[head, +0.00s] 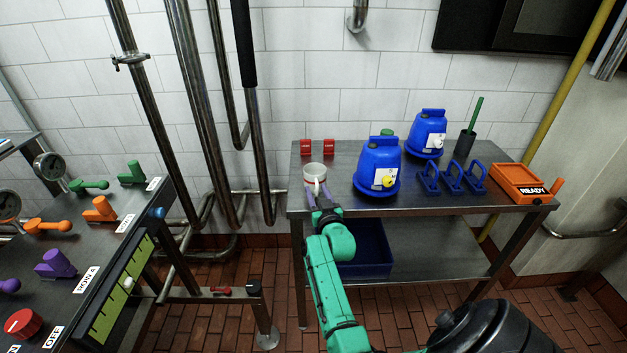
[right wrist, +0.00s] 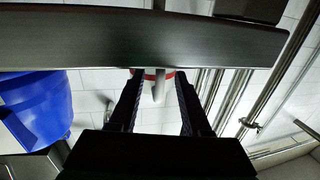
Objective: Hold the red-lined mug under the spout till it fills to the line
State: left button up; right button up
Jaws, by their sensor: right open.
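The white mug (head: 315,171) stands upright at the left front of the steel table, with its handle toward me. In the right wrist view a red line shows on the mug (right wrist: 159,86), partly hidden by the table edge and my fingers. My right gripper (head: 319,194) is open at the front edge of the table, in front of the mug. In the right wrist view its two fingers (right wrist: 157,88) point at the mug, with the handle between them; I cannot tell whether they touch it. My left gripper is not in view.
Two blue jugs (head: 378,167) (head: 428,133) stand right of the mug; two red blocks (head: 318,147) lie behind it. Blue racks (head: 453,178) and an orange READY box (head: 517,183) are farther right. A blue bin (head: 366,250) sits on the lower shelf. A valve bench (head: 78,230) stands left.

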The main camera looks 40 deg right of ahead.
jog(key=shift+s+a+r, duration=0.1)
jog(key=shift+s+r, duration=0.05)
jog(key=shift+s, duration=0.05)
jog(key=shift+c, duration=0.9)
jog(key=shift+s+a+r, duration=0.45)
jog(key=shift+s+r, duration=0.15)
grip_shut()
jog(key=shift+w+d+f, duration=0.25)
jog(key=shift+w+f, duration=0.05)
jog(key=shift+f, duration=0.05)
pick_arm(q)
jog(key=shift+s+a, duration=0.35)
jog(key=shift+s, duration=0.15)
pick_arm(e)
jog(key=shift+s+a+r, duration=0.1)
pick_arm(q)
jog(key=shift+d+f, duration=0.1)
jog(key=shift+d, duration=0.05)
